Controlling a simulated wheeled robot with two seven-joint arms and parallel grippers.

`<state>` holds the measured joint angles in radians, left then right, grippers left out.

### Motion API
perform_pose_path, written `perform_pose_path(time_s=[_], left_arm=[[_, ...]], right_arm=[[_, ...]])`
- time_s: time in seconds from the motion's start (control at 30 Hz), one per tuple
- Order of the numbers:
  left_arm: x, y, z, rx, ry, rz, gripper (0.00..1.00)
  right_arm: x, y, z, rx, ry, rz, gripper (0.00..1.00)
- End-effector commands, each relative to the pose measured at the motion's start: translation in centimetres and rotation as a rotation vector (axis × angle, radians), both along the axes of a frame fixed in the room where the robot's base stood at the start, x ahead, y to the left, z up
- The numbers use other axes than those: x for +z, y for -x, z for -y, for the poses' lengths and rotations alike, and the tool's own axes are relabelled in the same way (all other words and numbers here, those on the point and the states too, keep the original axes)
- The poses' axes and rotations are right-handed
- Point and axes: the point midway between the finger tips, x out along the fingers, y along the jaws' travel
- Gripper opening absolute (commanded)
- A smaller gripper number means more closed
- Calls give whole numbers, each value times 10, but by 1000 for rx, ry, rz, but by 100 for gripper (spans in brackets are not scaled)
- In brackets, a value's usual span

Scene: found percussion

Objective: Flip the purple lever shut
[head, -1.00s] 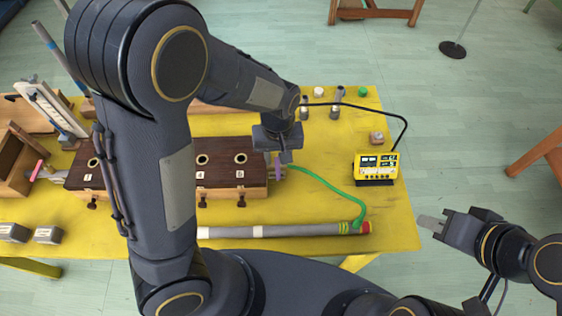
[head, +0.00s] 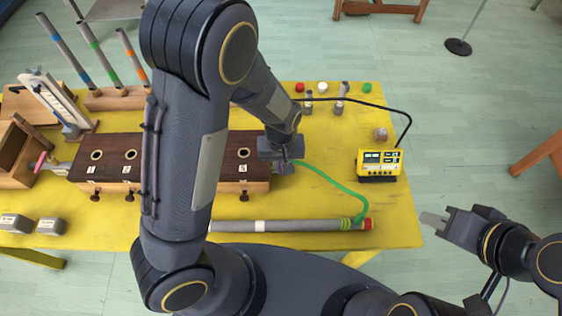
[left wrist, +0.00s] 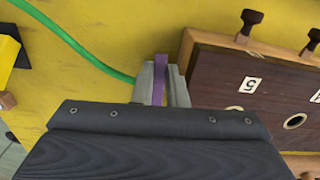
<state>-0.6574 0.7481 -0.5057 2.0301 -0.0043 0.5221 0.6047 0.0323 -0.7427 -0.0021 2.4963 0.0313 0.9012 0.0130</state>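The purple lever (left wrist: 160,82) shows in the left wrist view, upright between the two light grey fingers of my left gripper (left wrist: 161,92). The fingers lie close along both its sides and appear shut on it. In the head view my left gripper (head: 285,160) is at the right end of the brown wooden box (head: 257,170), and the lever is hidden there. A green hose (head: 335,183) runs off to the right from this spot. My right gripper (head: 440,221) hangs off the table's right edge, away from everything; its finger gap cannot be made out.
A yellow meter (head: 379,160) with a black cable stands to the right. A long grey tube (head: 285,226) lies along the front of the yellow table (head: 320,205). Small bottles and caps stand at the back. My left arm covers part of the box.

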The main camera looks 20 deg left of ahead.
Motion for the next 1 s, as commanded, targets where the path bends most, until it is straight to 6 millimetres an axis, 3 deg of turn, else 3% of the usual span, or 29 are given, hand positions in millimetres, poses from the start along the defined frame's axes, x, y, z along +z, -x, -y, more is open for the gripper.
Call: perform_pose_path(time_s=[0.5,0.53,0.67,1.0], left_arm=[[0,1,-4,-82,0,1,0],[0,1,-4,-82,0,1,16],[0,1,-4,-81,0,1,33],[0,1,-4,-80,0,1,35]], right_arm=[[-3,0,0,0,0,0,22],[-3,0,0,0,0,0,22],[-3,0,0,0,0,0,22],[-3,0,0,0,0,0,22]])
